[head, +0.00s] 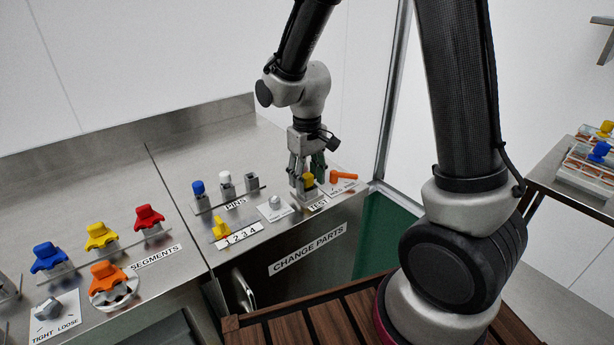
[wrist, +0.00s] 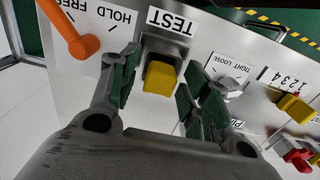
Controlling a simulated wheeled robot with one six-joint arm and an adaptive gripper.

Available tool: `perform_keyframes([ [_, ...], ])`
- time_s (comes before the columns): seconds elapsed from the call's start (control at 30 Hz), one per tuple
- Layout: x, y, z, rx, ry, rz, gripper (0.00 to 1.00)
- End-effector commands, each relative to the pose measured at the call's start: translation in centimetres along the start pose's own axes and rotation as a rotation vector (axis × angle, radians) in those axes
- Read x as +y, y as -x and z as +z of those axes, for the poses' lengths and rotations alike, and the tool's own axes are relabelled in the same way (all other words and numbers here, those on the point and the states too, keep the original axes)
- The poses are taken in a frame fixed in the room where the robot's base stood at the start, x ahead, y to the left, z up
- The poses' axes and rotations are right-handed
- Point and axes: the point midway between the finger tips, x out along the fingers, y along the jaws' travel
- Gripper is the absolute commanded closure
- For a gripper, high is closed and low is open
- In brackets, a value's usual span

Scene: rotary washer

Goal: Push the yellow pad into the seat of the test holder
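The yellow pad (head: 308,181) is at the test holder (head: 311,196), by the TEST label. In the wrist view the yellow pad (wrist: 160,77) shows between my fingers, in front of the grey test holder (wrist: 168,46). How deep it sits in the seat cannot be told. My gripper (head: 306,168) points down over the holder. In the wrist view my gripper (wrist: 157,88) is open, with one green-padded finger on each side of the pad. Gaps show between the pad and both fingers.
An orange HOLD/FREE lever (wrist: 82,44) stands close beside one finger. A TIGHT/LOOSE knob (wrist: 224,80) is on the other side. Blue and white pins (head: 224,178) stand in a rack to the left. A yellow piece (head: 221,226) sits by the 1 2 3 4 label.

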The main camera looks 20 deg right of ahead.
Motion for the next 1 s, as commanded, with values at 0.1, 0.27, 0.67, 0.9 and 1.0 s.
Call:
perform_keyframes([
  [0.1,0.0,0.0,0.0,0.000,0.000,0.000,0.49],
  [0.27,0.0,0.0,0.0,0.000,0.000,0.000,0.49],
  [0.67,0.0,6.6,-0.1,0.006,0.000,0.000,0.49],
  [0.9,0.0,10.8,-0.1,0.003,0.000,0.000,0.49],
  [1.0,0.0,11.7,0.0,0.001,0.000,0.000,0.49],
])
